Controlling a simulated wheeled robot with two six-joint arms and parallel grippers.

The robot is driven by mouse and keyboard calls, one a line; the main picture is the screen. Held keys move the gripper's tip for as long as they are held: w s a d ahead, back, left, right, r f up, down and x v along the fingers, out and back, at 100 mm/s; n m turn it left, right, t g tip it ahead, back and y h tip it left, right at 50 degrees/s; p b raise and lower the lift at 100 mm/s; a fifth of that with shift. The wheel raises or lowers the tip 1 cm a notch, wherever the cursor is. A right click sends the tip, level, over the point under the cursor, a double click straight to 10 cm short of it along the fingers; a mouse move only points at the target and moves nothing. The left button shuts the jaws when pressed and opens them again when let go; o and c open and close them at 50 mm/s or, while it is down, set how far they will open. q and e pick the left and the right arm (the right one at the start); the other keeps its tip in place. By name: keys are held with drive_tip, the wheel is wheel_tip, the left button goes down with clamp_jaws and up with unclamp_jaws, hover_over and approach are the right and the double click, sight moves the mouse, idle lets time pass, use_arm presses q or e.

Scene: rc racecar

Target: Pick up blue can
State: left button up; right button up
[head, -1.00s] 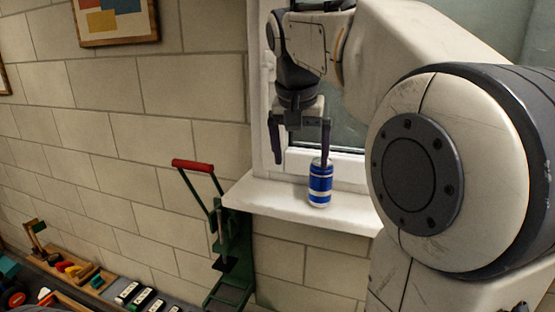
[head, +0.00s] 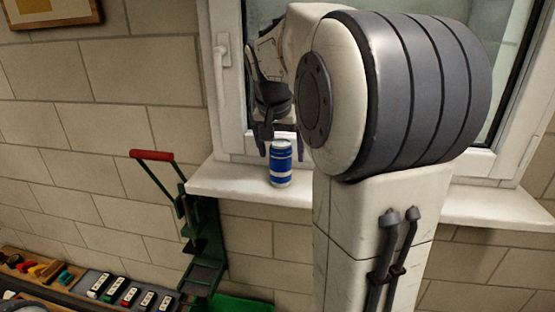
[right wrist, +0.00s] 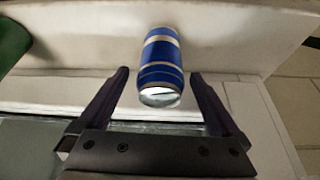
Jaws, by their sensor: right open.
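The blue can (head: 281,163) has white bands and stands upright on the white window sill. In the right wrist view the can (right wrist: 161,66) lies ahead, between the lines of the two fingers, its near end about level with the fingertips. My right gripper (head: 279,146) is open and empty, behind and just above the can in the head view. Its two dark fingers show in the right wrist view (right wrist: 160,75), one on each side of the can and apart from it. My right arm hides part of the sill and window. My left gripper is not in view.
The window sill (head: 232,183) is clear on both sides of the can. A green lever press with a red handle (head: 152,155) stands left of the sill. A window handle (head: 221,60) sticks out at the left frame. Small parts fill a tray at lower left.

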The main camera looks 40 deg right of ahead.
drive_tip(key=shift+f, duration=0.15)
drive_tip(key=shift+c, duration=0.3)
drive_tip(key=c, duration=1.3)
